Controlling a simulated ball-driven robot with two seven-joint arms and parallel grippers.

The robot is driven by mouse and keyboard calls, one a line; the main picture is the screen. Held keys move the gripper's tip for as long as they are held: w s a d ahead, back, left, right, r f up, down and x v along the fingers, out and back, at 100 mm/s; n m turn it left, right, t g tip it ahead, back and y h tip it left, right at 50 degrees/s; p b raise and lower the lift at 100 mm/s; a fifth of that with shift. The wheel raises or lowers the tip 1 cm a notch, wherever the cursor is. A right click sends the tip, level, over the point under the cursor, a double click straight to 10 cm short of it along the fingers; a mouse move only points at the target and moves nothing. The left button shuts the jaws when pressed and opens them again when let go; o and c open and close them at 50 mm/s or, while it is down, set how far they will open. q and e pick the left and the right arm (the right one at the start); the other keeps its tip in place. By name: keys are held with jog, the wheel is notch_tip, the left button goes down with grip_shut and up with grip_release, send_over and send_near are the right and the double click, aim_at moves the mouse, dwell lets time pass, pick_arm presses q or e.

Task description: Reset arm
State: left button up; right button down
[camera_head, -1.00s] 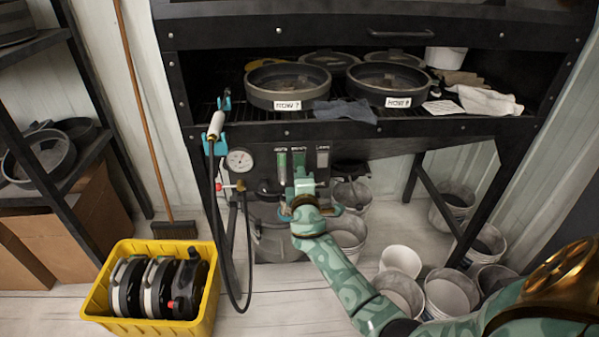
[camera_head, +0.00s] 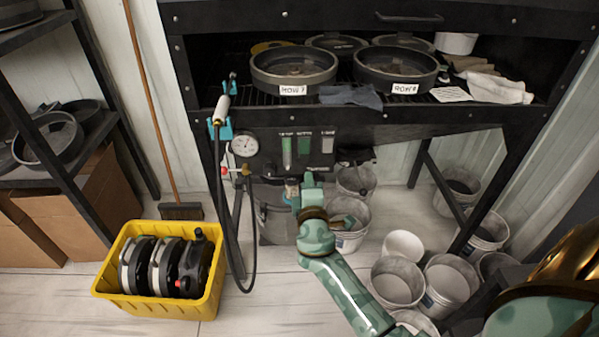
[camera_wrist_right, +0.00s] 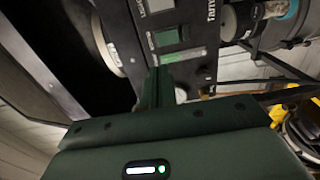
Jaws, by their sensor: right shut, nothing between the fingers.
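My right gripper (camera_head: 309,181), green, is in front of the lower part of the black control panel (camera_head: 322,166) under the bench. My patterned green right arm reaches up to it from the lower right. In the right wrist view the fingers (camera_wrist_right: 157,88) are shut with nothing between them, in front of the panel with its labels and green windows. Whether the fingertips touch the panel I cannot tell. My left gripper is not in view.
A round gauge (camera_head: 244,146) and a black hose (camera_head: 252,245) are left of the gripper. A yellow crate (camera_head: 155,305) of dark discs stands on the floor at left. Several buckets, one here (camera_head: 397,282), crowd the right arm. Pans, including the ROW 7 pan (camera_head: 293,72), sit on the bench.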

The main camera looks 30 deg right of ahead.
jog(key=s+a+f+m+g+y, duration=0.15)
jog(key=a+f+y, duration=0.25)
jog(key=f, duration=0.9)
jog(key=s+a+f+m+g+y, duration=0.1)
jog(key=s+a+f+g+y, duration=0.15)
jog(key=s+f, duration=0.55)
jog(key=s+a+f+m+g+y, duration=0.1)
jog(key=s+a+f+m+g, duration=0.3)
jog(key=f, duration=0.6)
jog(key=s+f+g+y, duration=0.1)
jog(key=s+f, duration=0.2)
jog(key=s, duration=0.4)
jog(key=s+f+g+p, duration=0.1)
jog(key=s+f, duration=0.2)
jog(key=s, duration=0.4)
jog(key=s+f+g+y, duration=0.1)
jog(key=s+f, duration=0.3)
jog(key=s, duration=0.4)
jog(key=s+d+f+m+g, duration=0.1)
jog(key=s+g, duration=0.3)
jog(key=s, duration=1.6)
jog(key=shift+s+f+p, duration=0.15)
jog(key=shift+p, duration=0.3)
